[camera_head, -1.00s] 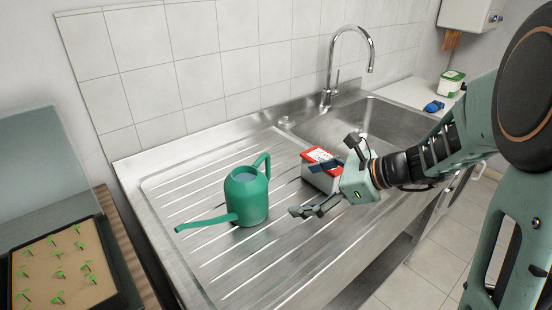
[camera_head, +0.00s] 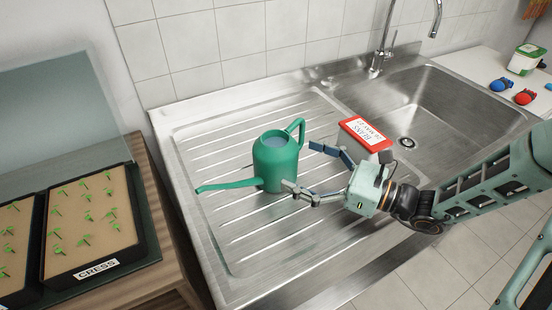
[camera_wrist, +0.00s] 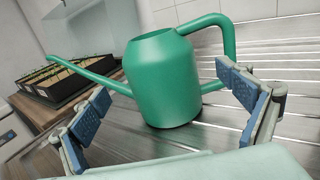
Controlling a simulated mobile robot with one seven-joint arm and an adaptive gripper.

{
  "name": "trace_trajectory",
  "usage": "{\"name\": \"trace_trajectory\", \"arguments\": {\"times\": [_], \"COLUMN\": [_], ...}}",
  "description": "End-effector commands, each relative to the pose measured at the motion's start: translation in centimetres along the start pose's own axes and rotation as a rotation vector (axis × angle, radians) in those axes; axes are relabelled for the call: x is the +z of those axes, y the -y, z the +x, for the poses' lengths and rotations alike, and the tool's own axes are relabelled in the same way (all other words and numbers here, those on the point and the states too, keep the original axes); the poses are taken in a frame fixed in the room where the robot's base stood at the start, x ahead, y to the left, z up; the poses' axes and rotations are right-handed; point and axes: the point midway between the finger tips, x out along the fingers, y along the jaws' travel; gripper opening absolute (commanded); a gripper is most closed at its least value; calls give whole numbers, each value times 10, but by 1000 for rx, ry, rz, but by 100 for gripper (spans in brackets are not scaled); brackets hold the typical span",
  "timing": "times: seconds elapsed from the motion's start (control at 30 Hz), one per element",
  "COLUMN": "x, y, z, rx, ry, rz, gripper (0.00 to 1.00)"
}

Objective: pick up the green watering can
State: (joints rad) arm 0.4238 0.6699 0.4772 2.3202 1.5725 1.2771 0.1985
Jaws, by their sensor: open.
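The green watering can (camera_head: 275,163) stands upright on the ribbed steel drainboard (camera_head: 235,240). Its spout points left and its handle is at the upper right. My gripper (camera_head: 302,170) is open just right of the can, fingers pointing at it. In the head view the near fingertip overlaps or touches the can's lower right side; I cannot tell which. In the wrist view the can (camera_wrist: 165,82) stands between the two spread fingers of my gripper (camera_wrist: 168,118), which do not close on it. The spout reaches toward the left finger side, the handle toward the right.
A red-topped box labelled beans (camera_head: 366,134) stands just behind my gripper. The sink basin (camera_head: 440,105) and tap (camera_head: 381,45) are beyond. A seedling tray labelled cress (camera_head: 95,225) is at the left. Blue (camera_head: 502,85) and red (camera_head: 524,97) items lie at the right.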

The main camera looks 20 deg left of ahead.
Motion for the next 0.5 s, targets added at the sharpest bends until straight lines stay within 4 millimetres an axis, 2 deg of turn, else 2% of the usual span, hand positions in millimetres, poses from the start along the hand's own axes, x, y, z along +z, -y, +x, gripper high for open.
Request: {"name": "trace_trajectory", "arguments": {"times": [0.27,0.5], "x": [1,4], "y": [-1,-1], "z": [25,60], "rx": [2,1], "ry": [-1,-1], "rz": [0,0], "gripper": [94,94]}}
